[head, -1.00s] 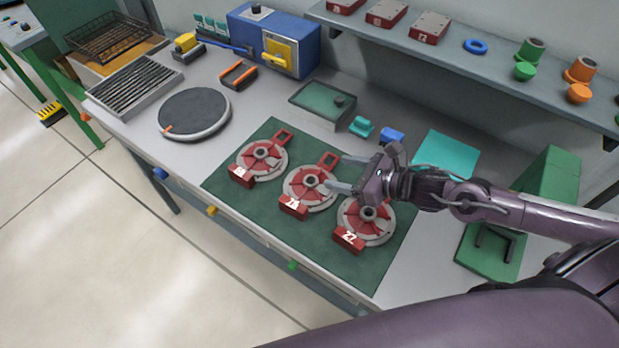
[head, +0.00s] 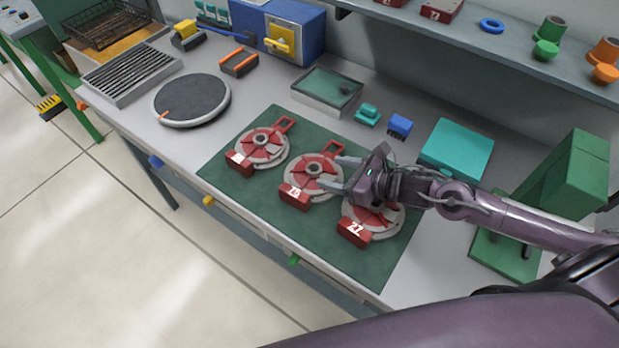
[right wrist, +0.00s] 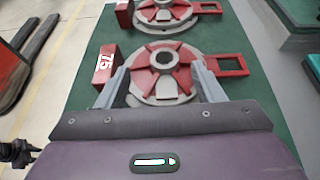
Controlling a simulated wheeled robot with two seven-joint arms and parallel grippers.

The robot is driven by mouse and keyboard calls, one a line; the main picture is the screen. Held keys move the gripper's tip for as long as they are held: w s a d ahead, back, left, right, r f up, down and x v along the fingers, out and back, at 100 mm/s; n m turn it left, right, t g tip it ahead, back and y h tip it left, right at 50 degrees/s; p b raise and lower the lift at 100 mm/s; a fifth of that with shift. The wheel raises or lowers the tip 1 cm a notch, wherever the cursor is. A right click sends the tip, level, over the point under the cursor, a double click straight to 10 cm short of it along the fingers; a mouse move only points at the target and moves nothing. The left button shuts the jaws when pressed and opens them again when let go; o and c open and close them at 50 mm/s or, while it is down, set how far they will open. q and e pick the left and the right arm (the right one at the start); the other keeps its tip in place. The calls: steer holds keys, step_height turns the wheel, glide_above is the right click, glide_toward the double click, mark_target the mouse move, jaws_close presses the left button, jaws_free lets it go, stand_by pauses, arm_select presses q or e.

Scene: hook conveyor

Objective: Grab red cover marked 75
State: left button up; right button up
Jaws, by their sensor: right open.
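The red cover marked 75 (right wrist: 142,85) lies flat on the green mat, a red spoked disc on a grey ring with a numbered block and a square loop handle. It is the middle cover (head: 303,169) of three in the head view, where its number is hard to read. My right gripper (head: 333,174) is open at its right side. In the right wrist view the two fingers of my gripper (right wrist: 160,68) stand apart over the near part of the cover, with its hub between them. Contact cannot be told. My left gripper is out of view.
The cover marked 27 (head: 355,231) lies partly under my right gripper. Another red cover (head: 262,147) lies at the left of the green mat (head: 300,245). A blue block (head: 400,125) and a teal box (head: 457,147) stand behind. A shelf (head: 470,55) runs along the wall.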

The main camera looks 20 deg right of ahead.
mark_target(314, 168)
steer(key=p+x, duration=0.1)
steer(key=x, duration=0.3)
steer(key=shift+w+d+p, duration=0.15)
steer(key=shift+d+p, duration=0.15)
steer(key=shift+p, duration=0.1)
steer(key=shift+w+a+f, duration=0.25)
steer(key=shift+w+f, duration=0.05)
steer(key=shift+f, duration=0.1)
jaws_close()
steer(key=shift+w+r, duration=0.1)
steer(key=shift+r, duration=0.1)
